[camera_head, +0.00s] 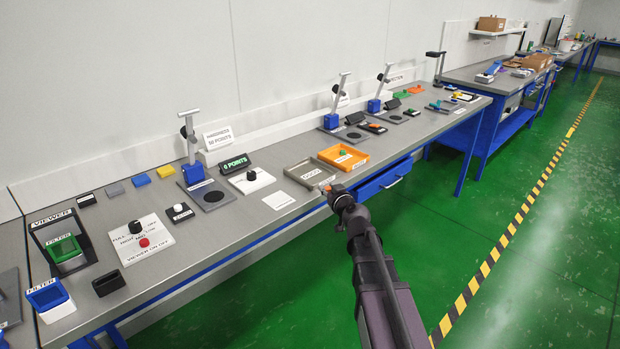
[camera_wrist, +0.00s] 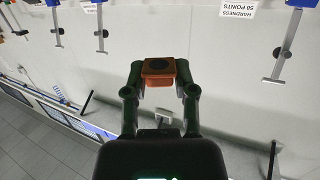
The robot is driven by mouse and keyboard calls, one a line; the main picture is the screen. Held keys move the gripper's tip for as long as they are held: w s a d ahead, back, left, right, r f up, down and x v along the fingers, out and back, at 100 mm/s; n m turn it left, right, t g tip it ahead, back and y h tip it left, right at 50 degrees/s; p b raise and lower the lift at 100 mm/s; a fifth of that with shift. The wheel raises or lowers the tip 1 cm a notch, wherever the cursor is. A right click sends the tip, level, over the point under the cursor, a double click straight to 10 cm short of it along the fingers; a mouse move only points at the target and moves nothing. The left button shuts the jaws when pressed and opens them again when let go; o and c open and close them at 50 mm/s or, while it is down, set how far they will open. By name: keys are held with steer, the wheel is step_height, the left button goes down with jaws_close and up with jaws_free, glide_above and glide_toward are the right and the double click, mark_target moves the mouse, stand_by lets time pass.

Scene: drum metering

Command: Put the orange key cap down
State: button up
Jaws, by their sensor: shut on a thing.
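The orange key cap (camera_wrist: 159,68) is held between the fingertips of my gripper (camera_wrist: 159,84) in the wrist view. In the head view my gripper (camera_head: 331,190) is at the front edge of the bench, near the grey tray (camera_head: 292,171), and only a bit of the orange cap (camera_head: 326,188) shows. The cap appears raised; its height over the bench cannot be told. The grey tray looks empty.
A tester with an upright post (camera_head: 190,140) and a display (camera_head: 235,163) stand left of the trays. A white switch box (camera_head: 251,180) and a white label (camera_head: 278,200) lie nearby. Black, grey, blue and yellow blocks (camera_head: 166,171) line the back. Bare bench shows around (camera_head: 240,215).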

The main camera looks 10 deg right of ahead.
steer(key=b, duration=0.2)
glide_above(317, 178)
steer(key=s, duration=0.4)
steer(key=shift+w+a+f, duration=0.1)
steer(key=shift+a+f, duration=0.2)
steer(key=shift+f, duration=0.45)
steer(key=shift+f+b, duration=1.55)
steer(key=shift+f, duration=0.25)
steer(key=shift+f+b, duration=0.5)
steer(key=o, duration=0.7)
